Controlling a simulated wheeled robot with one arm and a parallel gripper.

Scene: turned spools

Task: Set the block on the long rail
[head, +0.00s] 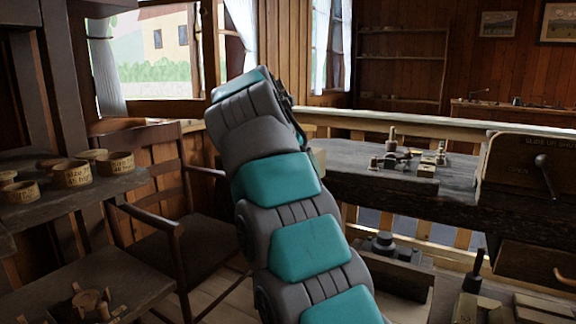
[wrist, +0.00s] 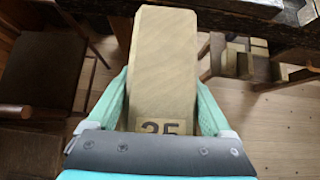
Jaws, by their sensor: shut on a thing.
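The block (wrist: 165,45) is a long pale wooden piece with a dark "35" printed at its near end. In the wrist view it lies between the teal fingers of my gripper (wrist: 163,82), which is shut on it. The block's far end reaches the dark bench edge in that picture; whether it touches, I cannot tell. In the head view my arm hides my gripper and most or all of the block. A long pale rail (head: 430,119) runs across behind the dark workbench (head: 400,183) in the head view.
A dark wooden chair (head: 172,228) stands left of my arm. Shelves at the left hold round wooden boxes (head: 72,174). Metal tools (head: 410,162) sit on the workbench, and a crank box (head: 530,175) stands at its right. The wrist view shows wooden floor (wrist: 275,125).

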